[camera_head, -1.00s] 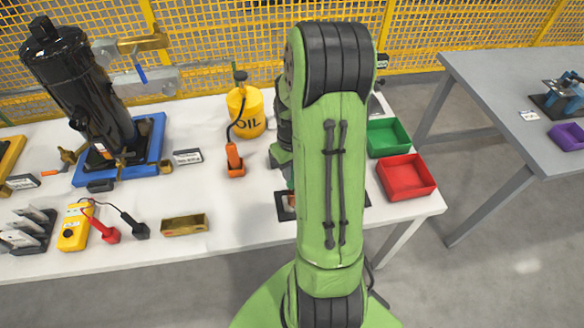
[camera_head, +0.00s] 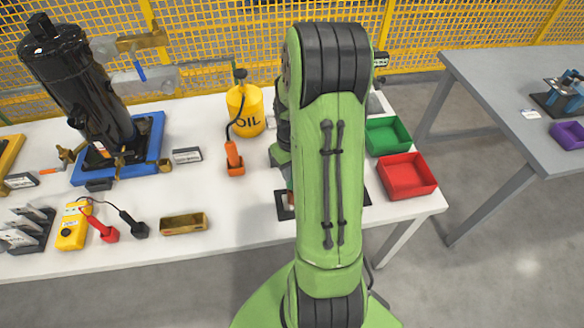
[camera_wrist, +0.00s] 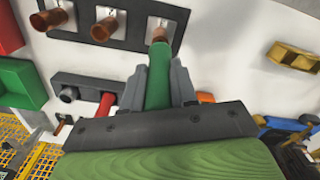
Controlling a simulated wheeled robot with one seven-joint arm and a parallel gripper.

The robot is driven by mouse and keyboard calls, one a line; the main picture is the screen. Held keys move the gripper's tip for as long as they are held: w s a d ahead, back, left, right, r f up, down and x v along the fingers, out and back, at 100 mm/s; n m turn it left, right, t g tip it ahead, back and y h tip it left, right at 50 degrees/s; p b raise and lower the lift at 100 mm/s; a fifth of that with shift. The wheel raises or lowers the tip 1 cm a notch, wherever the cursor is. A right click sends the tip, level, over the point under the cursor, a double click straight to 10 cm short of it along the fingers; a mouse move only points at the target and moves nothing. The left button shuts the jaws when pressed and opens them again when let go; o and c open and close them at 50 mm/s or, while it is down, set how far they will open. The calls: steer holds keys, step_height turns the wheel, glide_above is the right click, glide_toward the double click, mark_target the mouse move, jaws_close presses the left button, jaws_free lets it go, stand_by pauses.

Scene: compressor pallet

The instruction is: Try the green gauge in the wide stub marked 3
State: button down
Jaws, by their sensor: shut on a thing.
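My gripper (camera_wrist: 157,82) is shut on the green gauge (camera_wrist: 158,75), a green cylinder between its two grey fingers in the wrist view. The gauge's far end lines up with the right-hand copper stub (camera_wrist: 159,36) on a dark plate (camera_wrist: 130,35). They overlap in this view; I cannot tell whether the gauge is inside the stub. Two other copper stubs, the middle one (camera_wrist: 103,29) and the left one (camera_wrist: 50,19), stand on the same plate. Their small white labels are too unclear to read surely. In the head view my arm hides most of the plate (camera_head: 283,204).
A dark holder (camera_wrist: 82,84) with a red gauge (camera_wrist: 106,103) stands close to my gripper. Green (camera_head: 388,135) and red (camera_head: 407,177) bins sit at the table's right end. The oil can (camera_head: 245,112), orange-based tool (camera_head: 235,160) and brass tray (camera_head: 184,223) stand left of my arm.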

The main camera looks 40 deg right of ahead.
steer(key=shift+f+b, duration=1.3)
steer(key=shift+f, duration=0.35)
stand_by(0.9)
steer(key=shift+r, duration=0.1)
steer(key=shift+r+p, duration=2.45)
steer(key=shift+r, duration=0.55)
step_height(320, 180, up, 4)
steer(key=p, duration=0.3)
steer(key=shift+r, duration=0.1)
